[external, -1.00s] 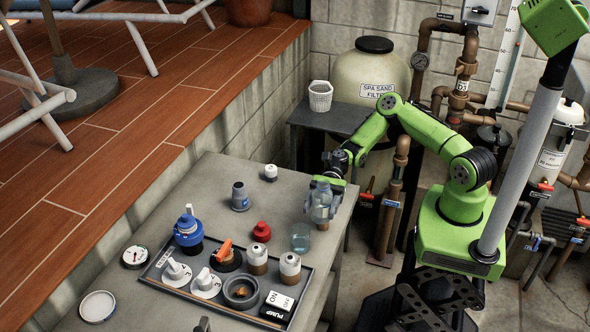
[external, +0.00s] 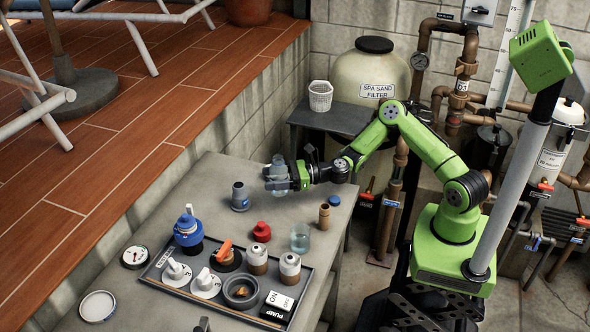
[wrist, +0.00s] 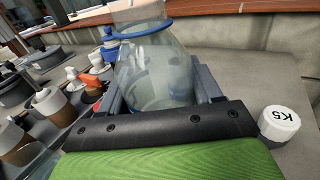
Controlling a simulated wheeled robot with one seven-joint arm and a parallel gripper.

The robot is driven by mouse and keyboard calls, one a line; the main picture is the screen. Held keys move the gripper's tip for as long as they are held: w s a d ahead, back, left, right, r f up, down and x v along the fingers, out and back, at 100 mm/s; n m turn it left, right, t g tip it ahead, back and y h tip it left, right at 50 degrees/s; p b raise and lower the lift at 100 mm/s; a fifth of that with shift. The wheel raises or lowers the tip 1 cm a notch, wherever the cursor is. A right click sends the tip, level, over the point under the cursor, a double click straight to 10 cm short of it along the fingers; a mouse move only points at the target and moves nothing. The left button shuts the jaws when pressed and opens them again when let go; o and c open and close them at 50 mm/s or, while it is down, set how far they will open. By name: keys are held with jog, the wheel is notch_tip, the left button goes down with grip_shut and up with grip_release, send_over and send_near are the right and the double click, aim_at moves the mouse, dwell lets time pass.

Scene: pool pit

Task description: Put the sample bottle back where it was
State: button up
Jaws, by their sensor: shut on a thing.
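The sample bottle, a clear vessel (external: 279,163) with a blue ring at its neck, is held in my gripper (external: 278,179) near the back of the grey table. It fills the middle of the wrist view (wrist: 155,72), with a dark finger on each side of it. My gripper is shut on it. The bottle looks roughly upright. I cannot tell whether its base touches the table.
A grey bottle (external: 240,197) stands just left of my gripper. A brown cylinder (external: 324,216), a blue cap (external: 333,201), a glass of bluish liquid (external: 300,238) and a red piece (external: 261,232) stand in front. A tray (external: 150,277) of fittings fills the table's front.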

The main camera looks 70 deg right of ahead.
aim_at(274, 194)
notch_tip(274, 194, down, 6)
jog(key=shift+f+b, duration=0.25)
jog(key=shift+b, duration=0.8)
jog(key=shift+r, duration=0.1)
jog(key=o, duration=1.1)
jog(key=shift+o, duration=0.2)
jog(key=shift+s+d, duration=0.15)
jog(key=shift+s, duration=0.05)
jog(key=v, duration=0.7)
